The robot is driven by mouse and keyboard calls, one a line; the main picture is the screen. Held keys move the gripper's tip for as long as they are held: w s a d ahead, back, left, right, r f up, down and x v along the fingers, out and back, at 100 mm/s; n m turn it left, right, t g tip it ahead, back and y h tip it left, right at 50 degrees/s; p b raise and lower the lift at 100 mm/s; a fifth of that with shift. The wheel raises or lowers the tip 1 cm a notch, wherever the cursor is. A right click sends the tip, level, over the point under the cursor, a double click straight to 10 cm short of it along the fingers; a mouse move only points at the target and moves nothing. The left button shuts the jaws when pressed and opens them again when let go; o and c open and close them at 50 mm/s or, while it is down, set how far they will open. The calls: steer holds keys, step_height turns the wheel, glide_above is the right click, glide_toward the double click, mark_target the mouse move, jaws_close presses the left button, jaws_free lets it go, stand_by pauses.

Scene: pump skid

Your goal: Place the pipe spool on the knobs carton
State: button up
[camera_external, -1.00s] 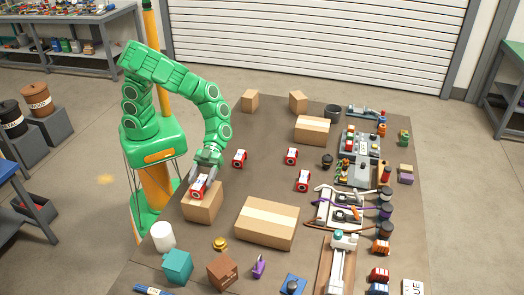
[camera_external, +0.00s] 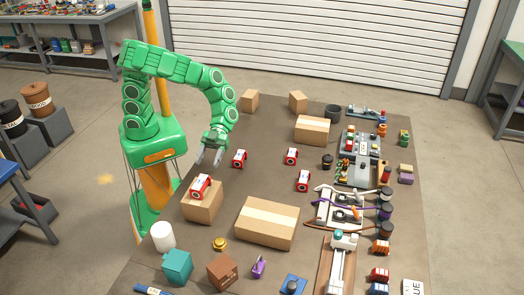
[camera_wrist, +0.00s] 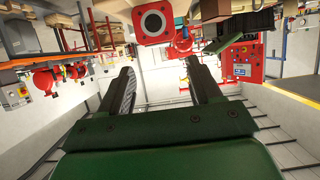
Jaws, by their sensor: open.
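A red and white pipe spool (camera_external: 200,187) sits on top of a small brown carton (camera_external: 204,208) at the table's left edge. I cannot read a label on this carton, so I cannot tell from writing that it is the knobs carton. My gripper (camera_external: 208,160) is open and empty, above and just behind the spool, apart from it. In the wrist view my gripper (camera_wrist: 160,75) shows two spread fingers with nothing between them. A red square flange with a round bore (camera_wrist: 153,21) shows beyond the fingers there; I cannot tell which spool it belongs to.
Similar red and white pieces stand on the table (camera_external: 239,159) (camera_external: 291,156) (camera_external: 303,181). A large taped carton (camera_external: 267,222) lies to the right of the small carton. A white cylinder (camera_external: 163,236) and teal block (camera_external: 177,266) stand in front. Pump equipment (camera_external: 345,205) fills the right side.

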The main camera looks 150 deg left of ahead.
steer(key=shift+v, duration=2.1)
